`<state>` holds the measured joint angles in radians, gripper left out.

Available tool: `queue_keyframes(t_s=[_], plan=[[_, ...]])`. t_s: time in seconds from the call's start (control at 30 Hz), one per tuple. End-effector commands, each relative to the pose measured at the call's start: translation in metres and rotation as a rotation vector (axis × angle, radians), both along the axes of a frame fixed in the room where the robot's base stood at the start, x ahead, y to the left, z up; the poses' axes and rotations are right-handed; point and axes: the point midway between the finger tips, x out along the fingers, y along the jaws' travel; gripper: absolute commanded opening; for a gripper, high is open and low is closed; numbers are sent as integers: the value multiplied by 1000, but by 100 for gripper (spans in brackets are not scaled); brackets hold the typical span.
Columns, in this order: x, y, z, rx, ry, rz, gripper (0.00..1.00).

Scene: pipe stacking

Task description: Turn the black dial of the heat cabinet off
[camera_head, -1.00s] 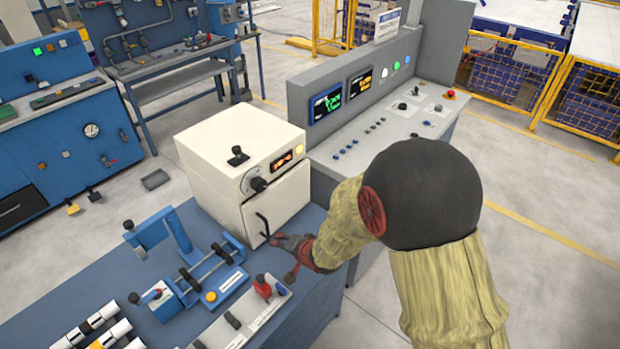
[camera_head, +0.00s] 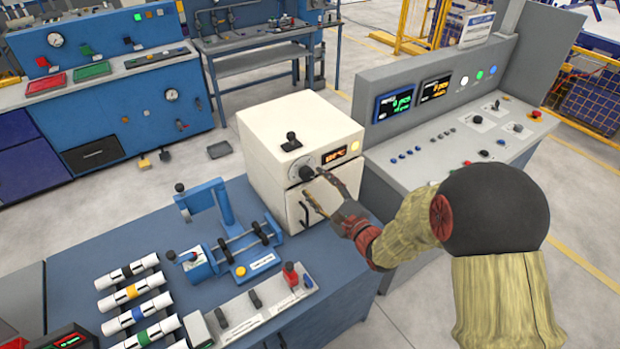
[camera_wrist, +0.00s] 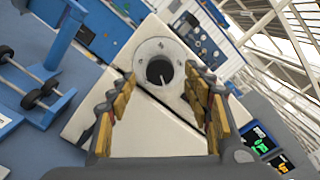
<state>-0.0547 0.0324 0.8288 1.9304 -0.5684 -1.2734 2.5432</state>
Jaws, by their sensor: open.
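The heat cabinet (camera_head: 266,136) is a cream box on the blue bench, with a lit orange display on its front. Its black dial (camera_head: 307,173) sits on a round grey plate left of the display. In the wrist view the black dial (camera_wrist: 159,70) shows face-on with a pale mark, between and beyond my fingers. My gripper (camera_head: 315,190) is open in front of the cabinet, fingertips close to the dial. In the wrist view my gripper (camera_wrist: 163,92) has padded fingers on both sides of the dial. I cannot tell whether they touch it.
A black door handle (camera_head: 304,213) is below the dial. A black lever knob (camera_head: 291,141) stands on the cabinet's top. A grey control console (camera_head: 440,150) adjoins at the right. A blue clamp fixture (camera_head: 235,250) and several banded white pipes (camera_head: 133,291) lie on the bench.

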Motion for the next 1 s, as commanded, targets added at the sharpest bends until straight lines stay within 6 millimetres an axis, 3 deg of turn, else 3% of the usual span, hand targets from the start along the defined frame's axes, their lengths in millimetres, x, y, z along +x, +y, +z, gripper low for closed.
queue_keyframes(t_s=[0.3, 0.67, 1.0], plan=[[33, 23, -1, -1, 0, 1, 50], [38, 25, 0, -2, 1, -1, 50], [37, 25, 0, -2, 1, -1, 31]])
